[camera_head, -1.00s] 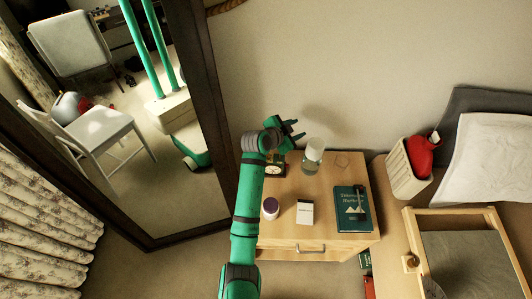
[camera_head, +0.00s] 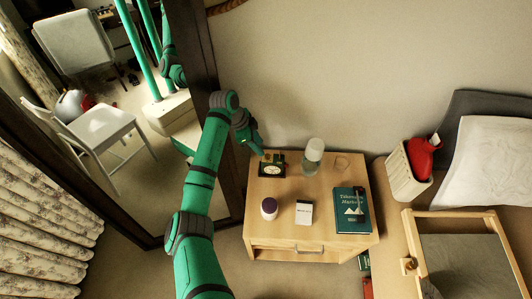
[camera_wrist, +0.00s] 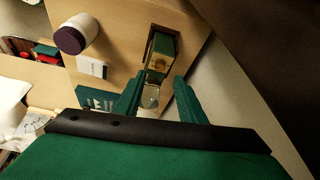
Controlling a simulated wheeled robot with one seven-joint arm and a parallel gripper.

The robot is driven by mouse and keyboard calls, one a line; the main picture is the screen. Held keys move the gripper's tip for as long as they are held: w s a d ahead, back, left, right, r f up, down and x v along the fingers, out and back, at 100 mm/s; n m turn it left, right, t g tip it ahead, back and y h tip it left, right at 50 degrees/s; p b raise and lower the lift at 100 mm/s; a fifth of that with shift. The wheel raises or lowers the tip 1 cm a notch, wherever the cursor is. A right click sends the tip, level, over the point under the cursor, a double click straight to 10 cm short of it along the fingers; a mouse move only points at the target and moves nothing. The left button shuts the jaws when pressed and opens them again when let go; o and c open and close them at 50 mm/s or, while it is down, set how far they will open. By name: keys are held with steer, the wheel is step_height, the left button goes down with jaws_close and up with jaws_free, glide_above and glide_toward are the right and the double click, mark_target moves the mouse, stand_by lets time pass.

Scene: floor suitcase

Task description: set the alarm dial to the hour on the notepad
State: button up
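The alarm clock (camera_head: 271,169) is a small dark green box with a pale round face and brass-coloured parts, on the back left of the nightstand. In the wrist view, the clock (camera_wrist: 161,53) shows beyond and between my fingertips. The notepad (camera_head: 304,212) is a small white pad with a dark band, lying near the nightstand's front; it also shows in the wrist view (camera_wrist: 92,67). Its writing is too small to read. My gripper (camera_head: 257,147) is above and behind the clock's left side. In the wrist view my gripper (camera_wrist: 157,84) is open, its fingers apart with nothing held.
On the nightstand (camera_head: 325,245) stand a clear glass (camera_head: 313,158) right of the clock, a purple-topped white jar (camera_head: 269,208) in front, and a green book (camera_head: 352,210) at right. The mirror frame (camera_head: 200,60) rises close on the left. The bed tray (camera_head: 408,265) is right.

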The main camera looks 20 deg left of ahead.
mark_target(267, 156)
steer(key=x, duration=0.7)
steer(key=shift+c, duration=0.2)
jaws_close()
